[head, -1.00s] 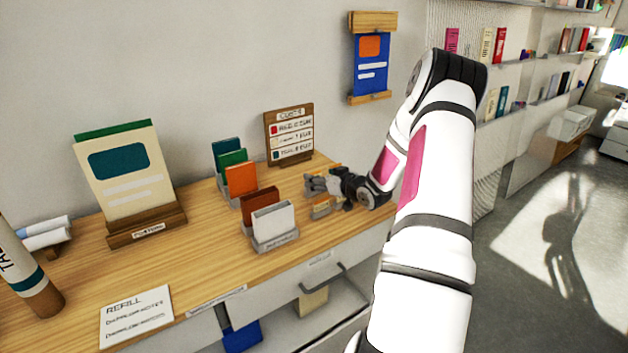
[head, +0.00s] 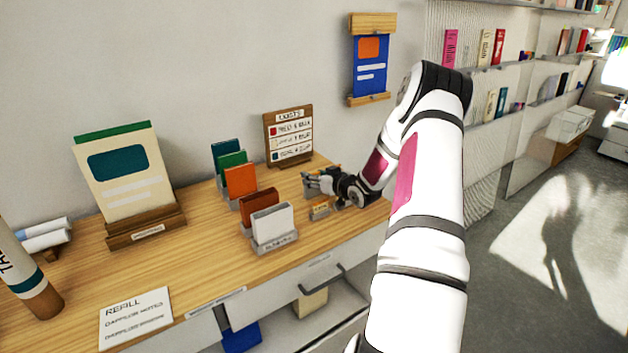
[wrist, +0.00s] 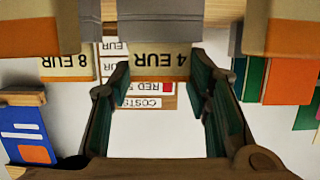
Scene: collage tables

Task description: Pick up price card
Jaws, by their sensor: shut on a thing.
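In the wrist view, which is upside down, a tan price card reading "4 EUR" (wrist: 172,62) lies between the two fingers of my gripper (wrist: 157,85). The fingers are shut on this card. A second price card reading "8 EUR" (wrist: 68,66) is to its left in that view. In the head view my gripper (head: 314,183) is low over the right part of the wooden table. A small tan card (head: 320,209) shows just below it; I cannot tell which card this is. The fingers' contact with the card is too small to make out there.
A wooden costs board (head: 289,135) stands behind my gripper. A rack of coloured samples (head: 272,222) is to its left, with a grey holder at its front. A refill note (head: 136,316) lies at the front left.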

